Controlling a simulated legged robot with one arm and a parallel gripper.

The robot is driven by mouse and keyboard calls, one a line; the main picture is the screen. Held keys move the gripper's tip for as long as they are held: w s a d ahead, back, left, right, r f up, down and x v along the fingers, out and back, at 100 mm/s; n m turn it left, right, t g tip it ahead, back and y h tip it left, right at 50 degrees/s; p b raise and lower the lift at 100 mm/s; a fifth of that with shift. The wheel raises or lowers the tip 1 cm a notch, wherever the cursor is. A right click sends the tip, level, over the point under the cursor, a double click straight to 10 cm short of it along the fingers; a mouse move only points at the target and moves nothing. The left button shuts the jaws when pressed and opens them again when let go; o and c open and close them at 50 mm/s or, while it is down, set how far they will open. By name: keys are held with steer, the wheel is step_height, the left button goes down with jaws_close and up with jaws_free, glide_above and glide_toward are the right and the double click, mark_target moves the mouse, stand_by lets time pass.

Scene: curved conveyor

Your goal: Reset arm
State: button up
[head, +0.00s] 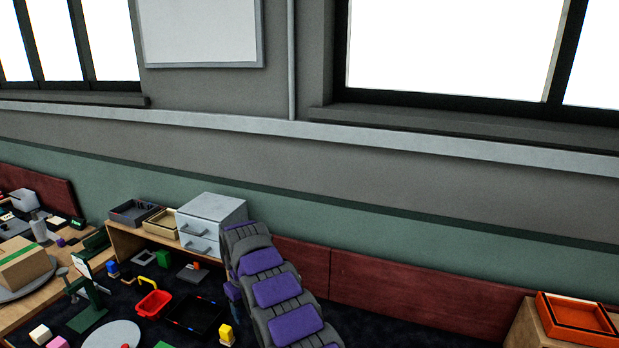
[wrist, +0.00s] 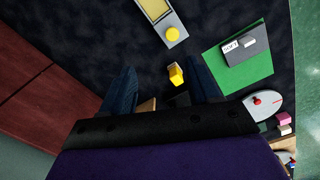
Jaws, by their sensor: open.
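My arm with purple panels rises at the lower middle of the head view, and its gripper is not clearly seen there. In the wrist view my gripper (wrist: 163,88) shows two dark blue fingers spread wide apart, open and empty. A small yellow object (wrist: 176,74) shows between the fingers, near the right one, farther off on the dark surface. A yellow object (head: 226,334) also stands just left of my arm in the head view. Whether the gripper touches anything cannot be told, but nothing is between its fingers in contact.
A grey drawer cabinet (head: 211,222) stands close behind my arm. A red basket (head: 154,302), a black tray (head: 194,314) and a round grey plate (head: 112,336) lie to the left. Orange trays (head: 577,316) stand at far right. A dark red panel wall (head: 400,287) runs behind.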

steer(key=s+d+r+m, duration=0.3)
steer(key=s+d+r, duration=0.2)
steer(key=d+r, duration=0.7)
steer(key=s+d+r+m, duration=0.2)
steer(key=s+d+r, duration=0.2)
steer(key=s+d, duration=0.8)
steer(key=s+d+f+m, duration=0.1)
steer(key=s+d, duration=0.2)
steer(key=s, duration=0.7)
steer(key=s+d+m+g, duration=0.1)
steer(key=s+d, duration=0.2)
steer(key=s, duration=0.7)
steer(key=s+d+f+m, duration=0.1)
steer(key=s+d+m, duration=0.1)
steer(key=s, duration=0.8)
steer(key=shift+s+d+f+g, duration=0.3)
steer(key=shift+s+d+g, duration=0.1)
steer(key=shift+d, duration=0.35)
